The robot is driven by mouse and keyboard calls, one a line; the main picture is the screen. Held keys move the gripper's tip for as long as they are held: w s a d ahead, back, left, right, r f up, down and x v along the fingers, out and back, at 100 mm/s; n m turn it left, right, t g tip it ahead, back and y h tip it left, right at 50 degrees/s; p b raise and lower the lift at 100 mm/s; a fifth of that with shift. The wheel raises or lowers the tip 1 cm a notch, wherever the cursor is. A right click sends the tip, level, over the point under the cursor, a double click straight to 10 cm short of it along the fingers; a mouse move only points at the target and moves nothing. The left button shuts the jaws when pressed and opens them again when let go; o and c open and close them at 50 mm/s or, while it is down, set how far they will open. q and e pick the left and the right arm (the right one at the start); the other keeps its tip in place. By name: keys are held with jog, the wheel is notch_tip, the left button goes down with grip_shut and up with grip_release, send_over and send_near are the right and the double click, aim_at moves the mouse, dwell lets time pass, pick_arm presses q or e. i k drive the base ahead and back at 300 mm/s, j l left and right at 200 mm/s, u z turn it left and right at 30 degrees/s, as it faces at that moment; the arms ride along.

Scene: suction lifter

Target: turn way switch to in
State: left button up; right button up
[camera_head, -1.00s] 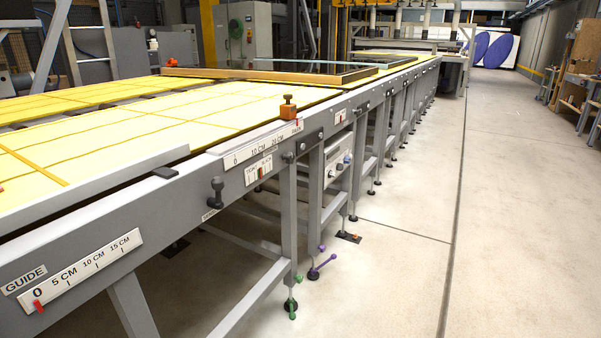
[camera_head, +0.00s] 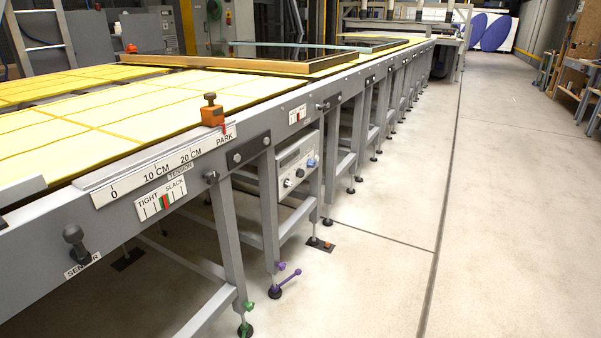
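No label reading "way" can be made out, so I cannot tell which control is the way switch. Neither of my grippers is in view.
The long yellow-topped table (camera_head: 150,112) has an orange stop (camera_head: 212,112) at PARK, a tension plate (camera_head: 161,198) and a black sensor knob (camera_head: 74,239). A purple lever (camera_head: 287,282) and green foot (camera_head: 246,318) stick out low. The floor (camera_head: 490,210) at right is clear.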

aim_at(299, 173)
jog(key=u, duration=0.3)
jog(key=i+l+u, duration=0.4)
jog(key=l+u, duration=0.2)
jog(key=i+l+u, duration=0.25)
jog(key=k+l, duration=0.05)
jog(key=k, duration=0.05)
